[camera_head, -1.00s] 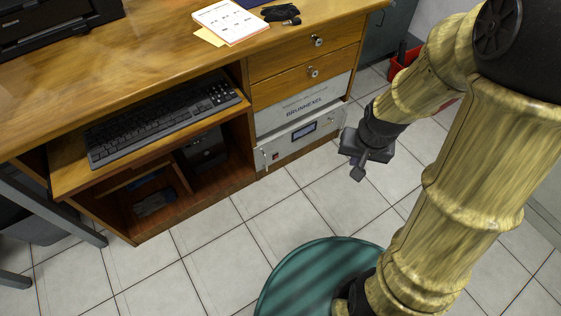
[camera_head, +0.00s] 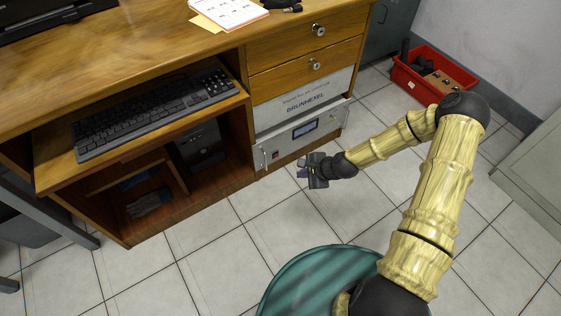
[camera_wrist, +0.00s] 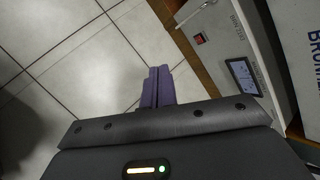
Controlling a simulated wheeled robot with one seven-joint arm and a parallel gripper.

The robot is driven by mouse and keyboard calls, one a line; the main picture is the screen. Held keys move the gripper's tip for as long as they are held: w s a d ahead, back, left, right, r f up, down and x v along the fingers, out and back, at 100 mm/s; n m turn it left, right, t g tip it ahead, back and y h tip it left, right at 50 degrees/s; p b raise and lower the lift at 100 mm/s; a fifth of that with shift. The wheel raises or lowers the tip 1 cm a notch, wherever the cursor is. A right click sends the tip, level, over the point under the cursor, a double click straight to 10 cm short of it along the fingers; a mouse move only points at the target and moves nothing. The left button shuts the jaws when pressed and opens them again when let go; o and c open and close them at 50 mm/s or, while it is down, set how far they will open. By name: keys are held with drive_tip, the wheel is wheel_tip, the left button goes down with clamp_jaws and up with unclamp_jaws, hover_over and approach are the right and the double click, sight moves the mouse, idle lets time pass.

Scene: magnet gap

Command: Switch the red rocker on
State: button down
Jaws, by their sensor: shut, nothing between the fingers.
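The red rocker (camera_wrist: 201,38) is a small red switch on the light grey front panel of a device; in the wrist view it sits up and to the right of my fingertips. In the head view the rocker (camera_head: 275,155) is a small dark red spot at the left of the panel. Its on or off position is too small to tell. My gripper (camera_wrist: 156,72) is shut and empty, its two purple fingers together over the floor tiles, apart from the panel. In the head view my gripper (camera_head: 302,172) is in front of the device, to the right of and below the rocker.
A keyboard (camera_head: 155,112) lies on the desk shelf to the left. A red crate (camera_head: 432,80) stands far right. Tiled floor before the desk is clear.

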drive_tip(key=w+a+f+m+t+b, duration=0.1)
drive_tip(key=w+f+m+t+b, duration=0.2)
drive_tip(key=w+f+m, duration=0.3)
wheel_tip(320, 180, down, 5)
drive_tip(key=m+t, duration=0.1)
drive_tip(key=m, duration=0.6)
drive_tip(key=shift+w+a+r+m+t, duration=0.2)
drive_tip(key=shift+w+a+m+t, duration=0.15)
drive_tip(key=shift+w+m+t, duration=0.05)
drive_tip(key=shift+f, duration=0.1)
